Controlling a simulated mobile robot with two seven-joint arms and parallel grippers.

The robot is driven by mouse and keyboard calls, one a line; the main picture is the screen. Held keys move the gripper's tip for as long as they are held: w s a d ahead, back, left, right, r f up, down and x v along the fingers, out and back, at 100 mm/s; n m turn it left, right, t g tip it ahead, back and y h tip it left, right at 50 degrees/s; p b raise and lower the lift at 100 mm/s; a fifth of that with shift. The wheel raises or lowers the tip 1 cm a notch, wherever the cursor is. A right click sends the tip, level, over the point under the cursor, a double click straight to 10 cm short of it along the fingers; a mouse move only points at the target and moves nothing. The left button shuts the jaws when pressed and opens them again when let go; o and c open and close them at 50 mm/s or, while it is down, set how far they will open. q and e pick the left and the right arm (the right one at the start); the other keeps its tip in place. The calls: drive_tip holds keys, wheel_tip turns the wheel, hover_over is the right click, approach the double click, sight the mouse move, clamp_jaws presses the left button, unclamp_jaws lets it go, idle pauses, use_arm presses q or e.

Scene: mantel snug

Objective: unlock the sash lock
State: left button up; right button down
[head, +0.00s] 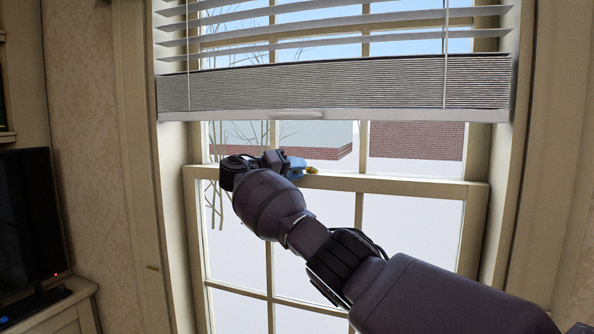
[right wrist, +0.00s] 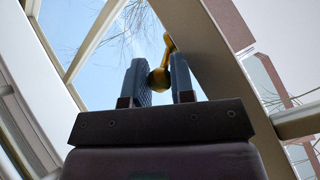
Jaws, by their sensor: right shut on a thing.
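The sash lock (head: 311,170) is a small brass-yellow piece on the top of the lower sash's rail, near the middle of the window. My right gripper (head: 297,166) is at the lock, its blue fingers reaching it from the left. In the right wrist view, the two blue fingers of my right gripper (right wrist: 160,76) stand on either side of the lock's rounded brass part (right wrist: 158,79), shut on it. A brass arm extends upward beyond the fingertips. The lock's base is mostly hidden. My left gripper is not in view.
The lower sash's meeting rail (head: 405,185) runs across the window. A partly raised white blind (head: 340,85) hangs above my right arm. A dark television (head: 28,215) stands on a cabinet at the far left.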

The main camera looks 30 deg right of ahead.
idle(0.5)
drive_tip(key=c, duration=1.1)
unclamp_jaws()
drive_tip(key=shift+o, duration=0.5)
drive_tip(key=shift+s+r, duration=0.1)
drive_tip(key=shift+f, duration=0.25)
drive_tip(key=shift+a, duration=0.15)
